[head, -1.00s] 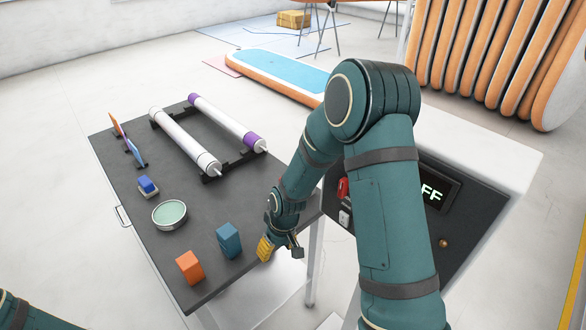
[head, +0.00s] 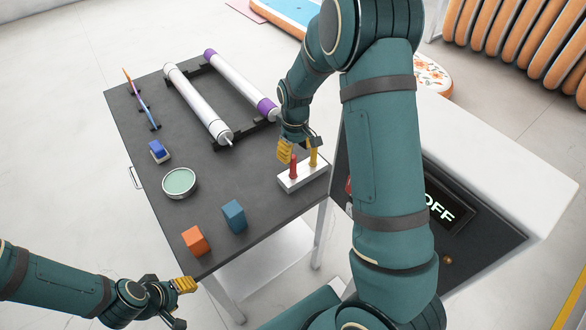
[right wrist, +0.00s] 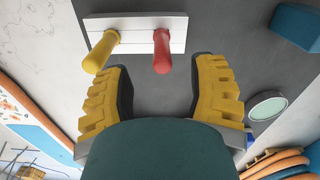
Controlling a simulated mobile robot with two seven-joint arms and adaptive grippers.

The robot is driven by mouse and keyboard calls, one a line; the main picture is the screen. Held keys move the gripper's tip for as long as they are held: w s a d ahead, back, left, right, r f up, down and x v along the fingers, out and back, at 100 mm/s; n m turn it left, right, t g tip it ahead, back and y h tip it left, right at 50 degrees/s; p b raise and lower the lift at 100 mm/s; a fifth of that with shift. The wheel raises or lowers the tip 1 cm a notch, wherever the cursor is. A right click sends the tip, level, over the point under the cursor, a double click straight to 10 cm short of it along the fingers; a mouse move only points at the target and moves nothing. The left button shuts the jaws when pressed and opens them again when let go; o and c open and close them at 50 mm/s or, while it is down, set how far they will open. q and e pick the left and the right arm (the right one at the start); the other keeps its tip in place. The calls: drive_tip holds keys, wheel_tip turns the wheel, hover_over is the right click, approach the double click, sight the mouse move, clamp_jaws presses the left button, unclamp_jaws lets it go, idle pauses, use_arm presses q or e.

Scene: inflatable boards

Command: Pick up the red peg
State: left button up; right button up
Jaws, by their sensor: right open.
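The red peg (head: 293,166) stands in a white block (head: 304,177) at the right side of the dark table, beside a yellow peg (head: 314,158). My right gripper (head: 300,150) is open and empty just behind and above the pegs. In the right wrist view, the red peg (right wrist: 162,52) shows ahead of the gap between the yellow-padded fingers, a little nearer the right finger. The yellow peg (right wrist: 100,52) shows beyond the left finger's tip. No contact with the red peg is visible. My left gripper (head: 184,304) is open and empty, off the table's front left.
A blue block (head: 234,217), an orange block (head: 195,241) and a round green-topped dish (head: 180,183) stand on the table (head: 245,175). Two long rollers (head: 198,105) lie in racks at the back. A console with a lit display (head: 440,208) is at the right.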

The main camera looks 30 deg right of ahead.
sight(293, 157)
drive_tip(key=shift+w+a+f, duration=0.1)
drive_tip(key=shift+f, duration=1.35)
drive_tip(key=shift+w+a+f, duration=0.1)
drive_tip(key=shift+f, duration=1.3)
drive_tip(key=shift+c, duration=0.5)
clamp_jaws()
